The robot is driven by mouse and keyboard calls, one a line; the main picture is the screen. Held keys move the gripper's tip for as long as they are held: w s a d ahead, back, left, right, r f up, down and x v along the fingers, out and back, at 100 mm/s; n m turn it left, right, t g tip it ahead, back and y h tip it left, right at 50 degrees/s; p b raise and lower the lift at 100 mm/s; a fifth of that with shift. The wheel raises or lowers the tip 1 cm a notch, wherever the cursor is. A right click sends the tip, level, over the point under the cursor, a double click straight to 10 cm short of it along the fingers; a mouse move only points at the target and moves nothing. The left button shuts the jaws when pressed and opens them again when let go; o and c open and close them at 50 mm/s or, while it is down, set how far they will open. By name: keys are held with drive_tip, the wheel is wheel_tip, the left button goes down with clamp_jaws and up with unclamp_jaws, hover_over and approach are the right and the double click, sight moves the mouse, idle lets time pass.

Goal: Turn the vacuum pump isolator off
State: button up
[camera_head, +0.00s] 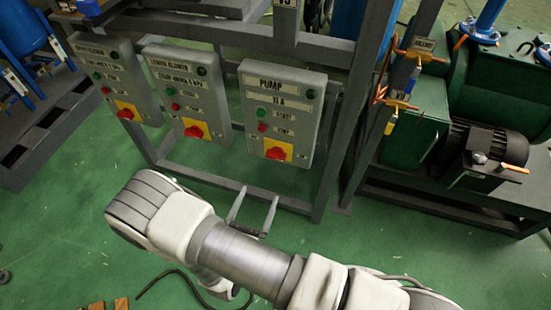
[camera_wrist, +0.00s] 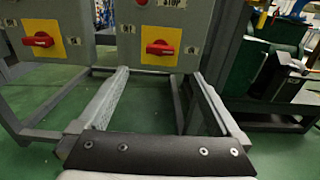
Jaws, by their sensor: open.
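The pump box (camera_head: 284,84) is a grey panel labelled PUMP, the rightmost of three on the frame. Its isolator is a red rotary knob (camera_head: 275,153) on a yellow plate, low on the box. In the wrist view the red knob (camera_wrist: 160,48) lies crosswise, roughly level, on its yellow plate. My gripper (camera_head: 259,193) is open and empty, below and a little left of the knob in the head view. In the wrist view my gripper's fingers (camera_wrist: 160,73) are spread, with the knob above and between their tips. They appear apart from it.
Two similar boxes, the middle one (camera_head: 185,85) and the left one (camera_head: 112,75), carry their own red knobs. A grey steel frame (camera_head: 335,130) holds the boxes. A green machine with a black motor (camera_head: 487,150) stands at right. Green floor is open below the boxes.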

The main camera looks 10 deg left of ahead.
sight(275, 158)
drive_tip(key=w, duration=0.4)
drive_tip(key=w+b, duration=0.1)
drive_tip(key=w, duration=0.4)
drive_tip(key=w+d+b, duration=0.1)
drive_tip(key=w, duration=0.4)
drive_tip(key=shift+w+d, duration=0.1)
drive_tip(key=shift+w, duration=0.1)
drive_tip(key=c, duration=1.2)
drive_tip(key=shift+c, duration=0.2)
